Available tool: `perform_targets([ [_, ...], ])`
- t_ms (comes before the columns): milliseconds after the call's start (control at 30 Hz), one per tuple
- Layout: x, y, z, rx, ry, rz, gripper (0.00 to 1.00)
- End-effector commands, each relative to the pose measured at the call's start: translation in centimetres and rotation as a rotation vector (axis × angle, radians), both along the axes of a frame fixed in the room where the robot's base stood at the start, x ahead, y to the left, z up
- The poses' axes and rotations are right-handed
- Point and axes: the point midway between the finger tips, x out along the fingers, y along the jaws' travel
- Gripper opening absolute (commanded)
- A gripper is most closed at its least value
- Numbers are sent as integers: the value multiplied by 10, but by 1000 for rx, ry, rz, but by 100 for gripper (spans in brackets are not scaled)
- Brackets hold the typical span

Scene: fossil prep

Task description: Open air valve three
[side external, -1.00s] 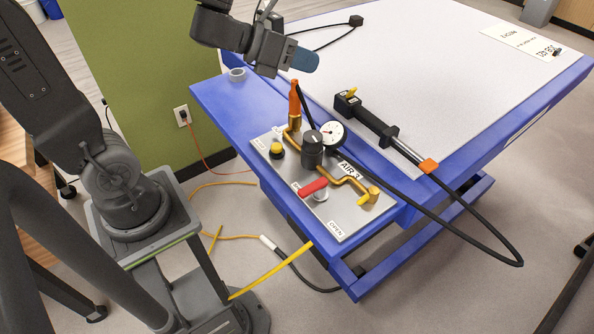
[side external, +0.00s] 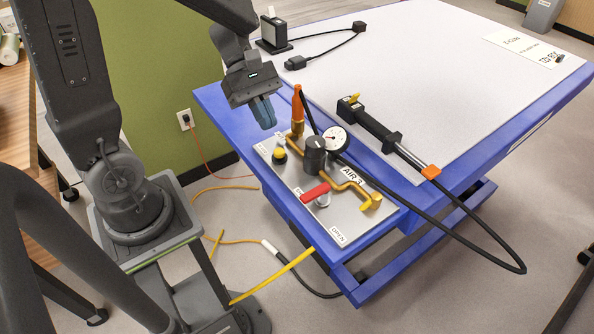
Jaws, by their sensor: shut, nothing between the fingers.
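The air panel (side external: 358,222) is a pale plate on the blue table's near corner, marked AIR 3. Its valve has a red lever handle (side external: 315,192) lying crosswise above a silver body (side external: 323,201). An OPEN label (side external: 338,237) is at the panel's near end, apart from the handle. Another label beside the handle is partly hidden. My gripper (side external: 264,120) is shut and empty, with blue-grey fingers pointing down. In the picture it is above and left of the panel, apart from the red handle.
The white tabletop (side external: 420,70) is mostly clear.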

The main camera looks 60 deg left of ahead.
Motion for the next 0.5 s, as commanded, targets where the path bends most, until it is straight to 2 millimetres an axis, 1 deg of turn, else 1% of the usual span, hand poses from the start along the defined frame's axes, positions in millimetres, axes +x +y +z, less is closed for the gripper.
perform_targets([
  [167, 0, -10, -10, -1, 2, -2, 0],
  [267, -1, -22, -22, -1, 5, -4, 0],
  [500, -1, -57, -57, 0, 6, -3, 0],
])
